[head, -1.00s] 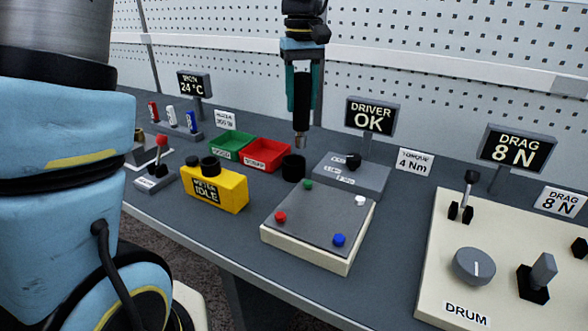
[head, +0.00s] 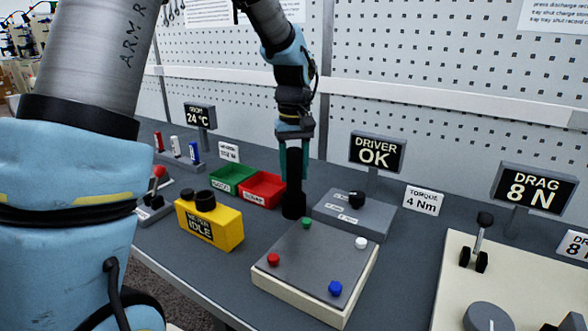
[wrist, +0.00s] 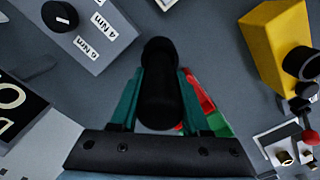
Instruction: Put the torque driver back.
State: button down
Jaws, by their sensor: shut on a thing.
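My gripper (head: 293,165) is shut on the black torque driver (head: 294,188), which hangs upright with its tip down. The driver's lower end meets the small black round holder (head: 293,211) on the bench; its metal tip is hidden, apparently inside the holder. I cannot tell whether it is fully seated. In the wrist view the teal fingers lie on both sides of the driver's black handle (wrist: 159,95). The driver display (head: 376,152) reads "DRIVER OK".
The grey torque box (head: 352,217) is close right of the holder, the red bin (head: 264,190) and green bin (head: 232,178) close left. The plate with coloured knobs (head: 315,268) is in front, the yellow meter (head: 208,224) front left.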

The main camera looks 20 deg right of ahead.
jog(key=shift+f, duration=0.15)
jog(key=shift+f, duration=0.15)
jog(key=shift+c, duration=1.9)
grip_release()
notch_tip(320, 180, up, 12)
jog(key=shift+r+b, duration=0.15)
jog(key=shift+b, duration=0.5)
